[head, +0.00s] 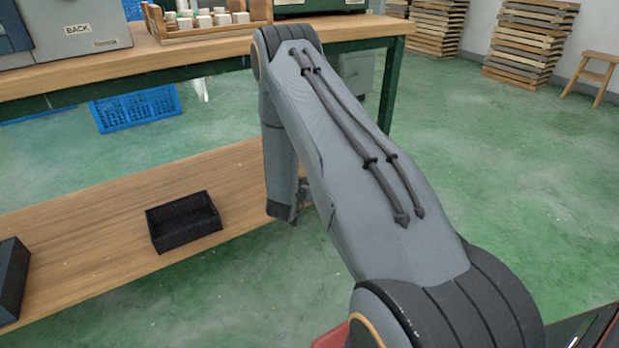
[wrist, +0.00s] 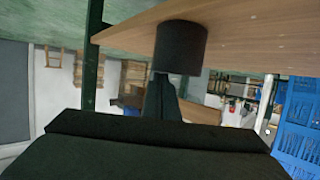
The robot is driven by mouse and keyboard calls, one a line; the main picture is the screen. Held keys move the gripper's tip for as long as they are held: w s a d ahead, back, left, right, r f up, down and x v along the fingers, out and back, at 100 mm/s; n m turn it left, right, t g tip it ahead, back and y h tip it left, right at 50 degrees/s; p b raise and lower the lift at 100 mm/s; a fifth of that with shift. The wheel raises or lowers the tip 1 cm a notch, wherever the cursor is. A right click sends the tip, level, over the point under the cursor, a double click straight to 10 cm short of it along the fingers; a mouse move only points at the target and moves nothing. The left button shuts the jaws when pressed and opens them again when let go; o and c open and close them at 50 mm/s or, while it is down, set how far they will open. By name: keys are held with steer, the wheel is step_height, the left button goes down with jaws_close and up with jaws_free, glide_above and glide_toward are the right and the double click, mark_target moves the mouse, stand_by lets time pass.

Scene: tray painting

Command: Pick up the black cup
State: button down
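The black cup (wrist: 181,48) shows in the wrist view at the top middle, against the wooden shelf board, in a picture that looks upside down. I do not make it out in the head view, where my arm covers part of the shelf. My gripper (wrist: 163,85) shows in the wrist view as a dark narrow shape in front of the broad black part at the bottom. It points toward the cup and overlaps its edge in the picture; I cannot tell whether it touches. Its finger gap is not clear. In the head view the gripper is mostly hidden behind my arm.
A black open box (head: 184,238) stands on the lower wooden shelf (head: 110,235), with another dark box (head: 10,278) at the left edge. The upper bench (head: 190,52) carries a wooden rack (head: 210,30) and machines. A blue crate (head: 138,110) is behind. Green floor lies right.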

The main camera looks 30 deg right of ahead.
steer(key=s+a+p, duration=0.1)
steer(key=s+a+f+p, duration=0.1)
steer(key=s+a, duration=0.1)
steer(key=shift+s+a+f, duration=0.1)
steer(key=shift+s, duration=0.15)
steer(key=shift+r+p, duration=0.9)
steer(key=shift+p, duration=0.05)
